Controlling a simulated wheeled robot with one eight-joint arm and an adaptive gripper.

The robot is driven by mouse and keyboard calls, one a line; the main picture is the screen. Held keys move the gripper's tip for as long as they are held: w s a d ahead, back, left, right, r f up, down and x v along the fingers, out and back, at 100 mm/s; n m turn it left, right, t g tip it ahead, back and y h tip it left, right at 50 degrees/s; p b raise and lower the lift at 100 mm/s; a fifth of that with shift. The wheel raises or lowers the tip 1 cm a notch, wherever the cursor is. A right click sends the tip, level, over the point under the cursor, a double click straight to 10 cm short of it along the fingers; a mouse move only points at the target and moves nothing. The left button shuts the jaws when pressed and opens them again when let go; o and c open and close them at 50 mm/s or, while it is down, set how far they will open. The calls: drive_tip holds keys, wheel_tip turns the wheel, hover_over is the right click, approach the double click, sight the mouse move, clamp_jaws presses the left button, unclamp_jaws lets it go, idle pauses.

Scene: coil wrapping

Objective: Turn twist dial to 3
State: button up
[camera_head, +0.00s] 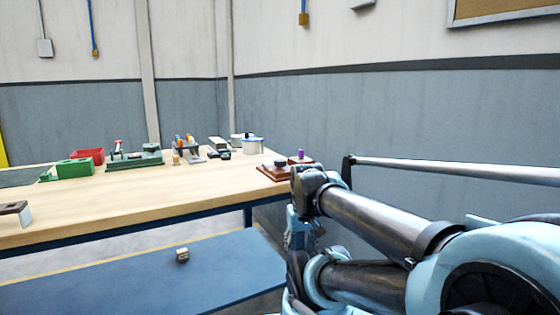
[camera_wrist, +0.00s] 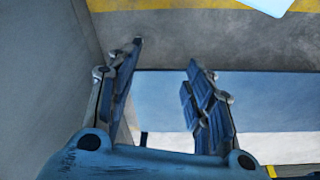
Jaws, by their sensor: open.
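My gripper (camera_wrist: 166,55) is open and empty in the wrist view, its two dark blue fingers apart over the floor and a blue surface. In the head view my arm stands at the right, just in front of the table's right end. A brown wooden board (camera_head: 268,173) with a dark round knob (camera_head: 281,163) lies at the table's right corner, partly hidden behind my arm. A green board (camera_head: 130,164) with a round dark part (camera_head: 150,148) stands farther left. I cannot tell which is the twist dial, and no numbers are readable.
The wooden table (camera_head: 150,200) is clear along its front middle. A red bin (camera_head: 88,154), a green block (camera_head: 75,168), a tool rack (camera_head: 186,147) and a pot (camera_head: 252,146) stand along the back. A small block (camera_head: 182,254) lies on the lower blue surface (camera_head: 130,285).

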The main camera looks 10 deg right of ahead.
drive_tip(key=w+r+n+g, duration=0.1)
drive_tip(key=w+r+n, duration=0.2)
drive_tip(key=w+r, duration=0.7)
drive_tip(key=w+r+n, duration=0.3)
drive_tip(key=w+r, duration=0.4)
drive_tip(key=r, duration=0.5)
wheel_tip(320, 180, up, 13)
drive_tip(key=n+g, duration=0.1)
drive_tip(key=n, duration=0.5)
hover_over(280, 160)
wheel_tip(280, 160, down, 17)
drive_tip(key=shift+s+r, duration=0.1)
drive_tip(key=c, duration=0.8)
